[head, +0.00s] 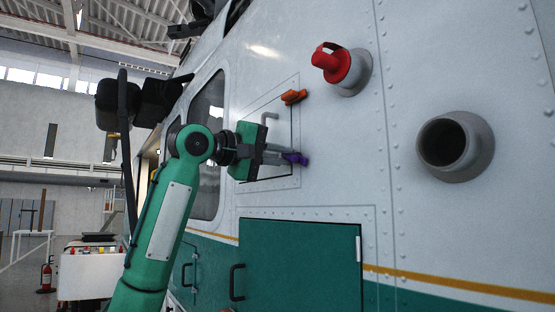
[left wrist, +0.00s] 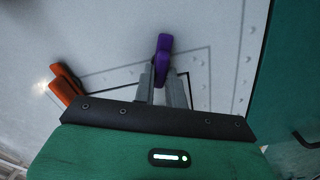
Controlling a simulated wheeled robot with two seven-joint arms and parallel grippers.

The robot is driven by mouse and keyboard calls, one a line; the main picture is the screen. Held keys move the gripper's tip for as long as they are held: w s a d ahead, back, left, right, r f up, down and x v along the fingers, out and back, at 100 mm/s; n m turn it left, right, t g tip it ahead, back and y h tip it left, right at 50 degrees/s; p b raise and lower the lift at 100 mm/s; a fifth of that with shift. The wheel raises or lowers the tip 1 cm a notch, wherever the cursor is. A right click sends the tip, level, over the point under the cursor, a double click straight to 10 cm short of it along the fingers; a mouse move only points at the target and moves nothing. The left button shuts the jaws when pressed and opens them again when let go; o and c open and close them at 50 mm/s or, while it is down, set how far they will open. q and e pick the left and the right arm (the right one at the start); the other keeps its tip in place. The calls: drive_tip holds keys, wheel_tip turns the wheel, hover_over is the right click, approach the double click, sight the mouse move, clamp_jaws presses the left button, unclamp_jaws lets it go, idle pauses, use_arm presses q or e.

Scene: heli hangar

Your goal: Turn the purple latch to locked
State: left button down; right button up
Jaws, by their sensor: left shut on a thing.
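The purple latch (head: 295,158) sits at the right edge of a small outlined panel on the white helicopter side. My left gripper (head: 284,157) is at it, with its fingers shut on the latch. In the left wrist view the purple latch (left wrist: 162,55) stands between the two grey fingertips (left wrist: 162,78) and sticks out beyond them. Part of the latch is hidden by the fingers. Whether it is locked cannot be told. My right gripper is not in view.
An orange latch (head: 294,97) is above the purple one, and it also shows in the left wrist view (left wrist: 66,86). A grey handle (head: 269,117) is on the panel. A red-capped port (head: 340,66) and an open grey port (head: 448,146) protrude at right. A green door (head: 300,262) is below.

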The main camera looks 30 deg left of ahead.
use_arm(q)
drive_tip(key=n, duration=0.2)
drive_tip(key=n+b, duration=0.1)
drive_tip(key=n, duration=0.1)
drive_tip(key=shift+a+r+n+b, duration=0.1)
drive_tip(key=shift+a+n+b, duration=0.1)
drive_tip(key=shift+n+b, duration=0.15)
drive_tip(key=shift+n, duration=0.25)
drive_tip(key=c, duration=1.5)
unclamp_jaws()
drive_tip(key=shift+c, duration=0.2)
drive_tip(key=shift+o, duration=0.5)
drive_tip(key=shift+s+a+f, duration=0.1)
drive_tip(key=shift+s+f, duration=0.1)
drive_tip(key=shift+s, duration=0.05)
drive_tip(key=b+v, duration=0.5)
drive_tip(key=v, duration=0.8)
drive_tip(key=shift+s+a, duration=0.2)
